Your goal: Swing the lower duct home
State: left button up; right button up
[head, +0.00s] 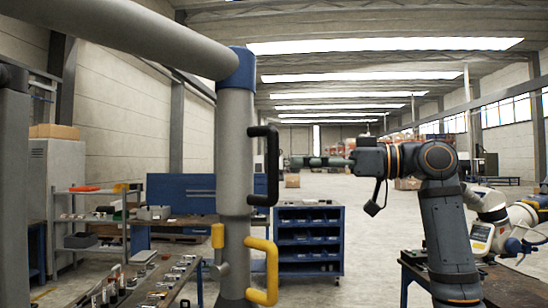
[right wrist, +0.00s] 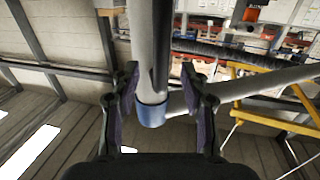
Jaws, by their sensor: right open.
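A thick grey upright duct (head: 236,135) hangs from a blue collar (head: 238,70) at the end of a sloping grey upper duct (head: 120,28). A black handle (head: 272,165) is on its right side, with a yellow handle (head: 271,270) lower down and a small yellow knob (head: 217,236) on the left. My right gripper (head: 292,161) points left, just right of the black handle. In the right wrist view the fingers (right wrist: 160,75) are open, with the dark handle (right wrist: 161,50) and grey duct showing between them; contact cannot be told. My left gripper is out of view.
A workbench (head: 160,280) with small tools stands at lower left, shelves (head: 95,215) behind it. A blue cabinet (head: 309,240) stands behind the duct. A white robot arm (head: 490,210) and dark table (head: 505,285) are at right. Open floor (head: 375,220) lies between.

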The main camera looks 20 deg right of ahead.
jog(key=p, duration=0.3)
send_over(272, 196)
jog(key=d, duration=0.1)
jog(key=shift+w+r, duration=0.25)
jog(key=shift+w, duration=0.05)
jog(key=shift+w+a+f, duration=0.2)
jog(key=shift+w+a, duration=0.05)
jog(key=shift+w, duration=0.05)
jog(key=shift+d, duration=0.1)
jog(key=shift+c, duration=0.6)
grip_shut()
jog(key=shift+a, duration=0.2)
